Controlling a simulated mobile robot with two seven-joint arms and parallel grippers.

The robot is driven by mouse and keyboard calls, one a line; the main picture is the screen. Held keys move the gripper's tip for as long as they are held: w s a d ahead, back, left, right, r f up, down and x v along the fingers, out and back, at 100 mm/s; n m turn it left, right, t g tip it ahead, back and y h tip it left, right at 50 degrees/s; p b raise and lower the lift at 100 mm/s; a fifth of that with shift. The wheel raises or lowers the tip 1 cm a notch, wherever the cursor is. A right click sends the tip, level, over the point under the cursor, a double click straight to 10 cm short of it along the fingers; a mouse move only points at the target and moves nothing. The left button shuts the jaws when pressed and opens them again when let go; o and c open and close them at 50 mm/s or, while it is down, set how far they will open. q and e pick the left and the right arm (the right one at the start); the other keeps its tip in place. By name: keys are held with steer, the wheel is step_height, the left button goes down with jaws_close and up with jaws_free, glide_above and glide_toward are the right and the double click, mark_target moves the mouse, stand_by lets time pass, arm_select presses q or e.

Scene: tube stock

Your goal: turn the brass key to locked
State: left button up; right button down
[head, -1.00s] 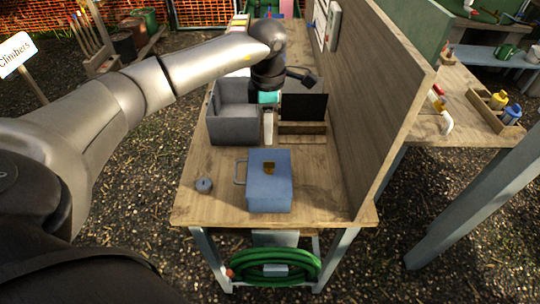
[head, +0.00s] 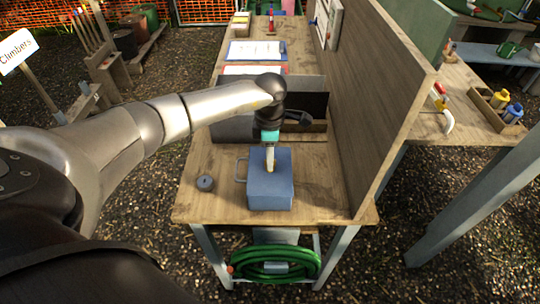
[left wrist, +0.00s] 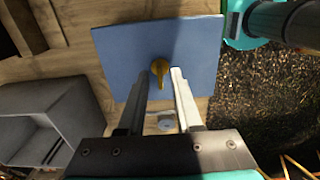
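The blue box (head: 270,195) stands near the front of the workbench, with a handle on its left side. In the left wrist view its flat blue face (left wrist: 115,52) carries the brass key (left wrist: 159,68), whose grip points down in the picture. My left gripper (head: 269,169) hangs over the box and hides the key in the head view. In the left wrist view the fingers of this gripper (left wrist: 159,80) are apart, with the key between their tips. Whether they touch it I cannot tell. My right gripper is not in view.
A small grey round piece (head: 205,183) lies left of the box. A grey bin (head: 231,128) and a dark-backed tray stand behind it. A wooden panel (head: 385,95) rises along the bench's right side.

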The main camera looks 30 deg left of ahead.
arm_select(q)
jaws_close()
steer(key=shift+n, duration=0.4)
steer(key=n, duration=0.2)
steer(key=shift+n, duration=0.4)
steer(key=n, duration=0.3)
steer(key=shift+r+n+p, duration=0.1)
steer(key=shift+n+p, duration=0.3)
steer(key=n+p, duration=0.1)
steer(key=n, duration=0.4)
steer(key=n+p, duration=0.2)
steer(key=n, duration=0.3)
steer(key=shift+n, duration=0.4)
steer(key=shift+o, duration=0.6)
jaws_free()
